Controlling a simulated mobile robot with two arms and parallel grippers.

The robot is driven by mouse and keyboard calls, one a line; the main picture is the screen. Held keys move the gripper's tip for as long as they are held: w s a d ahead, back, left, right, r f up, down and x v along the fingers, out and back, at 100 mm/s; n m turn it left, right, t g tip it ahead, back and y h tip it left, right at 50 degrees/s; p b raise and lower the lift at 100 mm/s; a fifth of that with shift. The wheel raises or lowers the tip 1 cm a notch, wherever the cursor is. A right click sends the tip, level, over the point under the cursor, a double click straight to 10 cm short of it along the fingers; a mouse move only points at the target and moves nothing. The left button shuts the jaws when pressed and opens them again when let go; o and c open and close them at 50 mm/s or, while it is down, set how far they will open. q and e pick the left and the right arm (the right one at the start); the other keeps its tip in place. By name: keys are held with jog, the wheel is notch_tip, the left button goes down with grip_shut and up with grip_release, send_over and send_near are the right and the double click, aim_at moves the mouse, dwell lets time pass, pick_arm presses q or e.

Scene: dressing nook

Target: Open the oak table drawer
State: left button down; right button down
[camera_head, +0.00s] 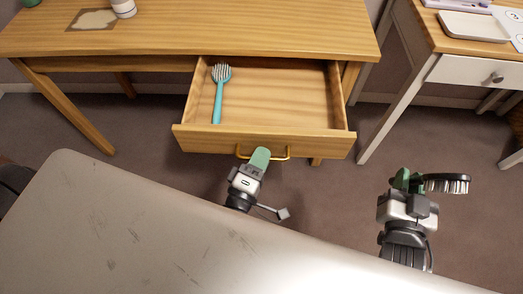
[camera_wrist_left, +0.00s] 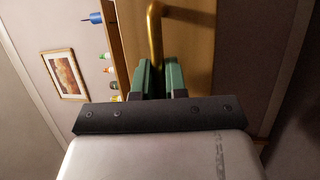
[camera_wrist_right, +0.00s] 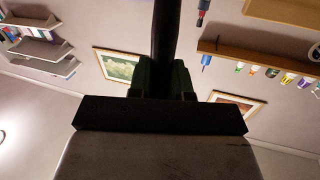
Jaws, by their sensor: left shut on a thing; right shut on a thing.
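The oak table (camera_head: 230,30) has its drawer (camera_head: 290,140) pulled well out, with the inside visible. A teal brush (camera_head: 219,95) lies in the drawer on the left side. A brass handle (camera_head: 280,156) is on the drawer front. My left gripper (camera_head: 260,158) is shut on the handle, which also shows between its green fingers in the left wrist view (camera_wrist_left: 155,35). My right gripper (camera_head: 408,180) is shut on a black brush (camera_head: 450,183) with pale bristles and holds it up to the right of the drawer; its dark handle shows in the right wrist view (camera_wrist_right: 165,35).
A white container (camera_head: 123,8) and a mat (camera_head: 94,19) are on the oak tabletop. A second table (camera_head: 455,35) with a white drawer stands at right, bearing a white tray (camera_head: 474,27). Carpet lies between the tables. A pale surface fills the lower left foreground.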

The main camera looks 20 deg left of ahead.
pick_arm(q)
jog(key=shift+r, duration=0.25)
jog(key=c, duration=1.3)
grip_release()
jog(key=shift+o, duration=0.6)
jog(key=shift+f, duration=0.1)
jog(key=shift+s, duration=0.1)
jog(key=v, duration=1.1)
jog(key=shift+s+b, duration=0.35)
jog(key=shift+s, duration=0.05)
pick_arm(e)
jog(key=shift+f, duration=0.25)
